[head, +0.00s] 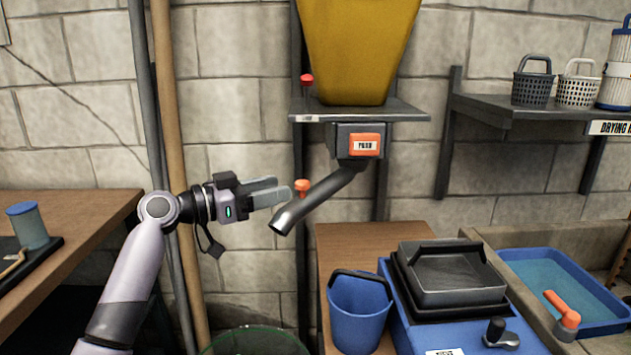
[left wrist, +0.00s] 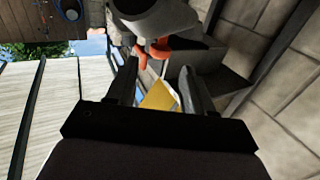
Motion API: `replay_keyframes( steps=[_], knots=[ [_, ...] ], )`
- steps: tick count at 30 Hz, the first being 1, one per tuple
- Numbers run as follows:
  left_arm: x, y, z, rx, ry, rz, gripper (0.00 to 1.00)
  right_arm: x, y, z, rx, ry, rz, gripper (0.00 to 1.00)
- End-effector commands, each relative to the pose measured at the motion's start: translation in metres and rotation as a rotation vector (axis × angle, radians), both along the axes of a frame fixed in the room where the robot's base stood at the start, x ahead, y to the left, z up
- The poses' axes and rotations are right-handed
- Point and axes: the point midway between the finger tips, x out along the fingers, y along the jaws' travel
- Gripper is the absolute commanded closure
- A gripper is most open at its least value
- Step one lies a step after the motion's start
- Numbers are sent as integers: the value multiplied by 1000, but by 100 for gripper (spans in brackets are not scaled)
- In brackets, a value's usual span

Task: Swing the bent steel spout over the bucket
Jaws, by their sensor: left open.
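The bent steel spout (head: 322,199) hangs from a dark box under the yellow hopper (head: 358,50) and slopes down to the left. Its open end is left of the blue bucket (head: 357,318), not above it. An orange knob (head: 302,185) stands on the spout's upper side. My left gripper (head: 283,190) is open, with its fingertips just left of the knob; contact cannot be told. In the left wrist view the spout (left wrist: 150,17) and the orange knob (left wrist: 152,47) show just beyond my left gripper's (left wrist: 158,82) spread fingers. My right gripper is out of view.
The blue bucket stands on a wooden bench (head: 375,237) beside a blue box with a dark lid (head: 450,272). A hopper shelf (head: 400,112) is above the spout. A green-rimmed bin (head: 255,340) is below. Pipes (head: 165,120) run up the wall behind my left arm.

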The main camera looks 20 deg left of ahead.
Motion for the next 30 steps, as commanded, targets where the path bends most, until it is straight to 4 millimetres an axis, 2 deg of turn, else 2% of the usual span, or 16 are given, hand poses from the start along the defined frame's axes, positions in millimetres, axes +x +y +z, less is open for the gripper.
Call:
replay_keyframes(
  steps=[15,26,27,29,30],
  knots=[
    [52,-39,1,-1,0,-1,48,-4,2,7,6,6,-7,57],
    [56,-43,0,0,0,0,48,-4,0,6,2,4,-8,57],
    [57,-43,0,0,0,0,55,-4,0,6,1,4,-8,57],
    [56,-43,0,0,0,0,74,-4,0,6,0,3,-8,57],
    [56,-43,0,0,0,0,87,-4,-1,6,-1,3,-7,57]
  ],
)
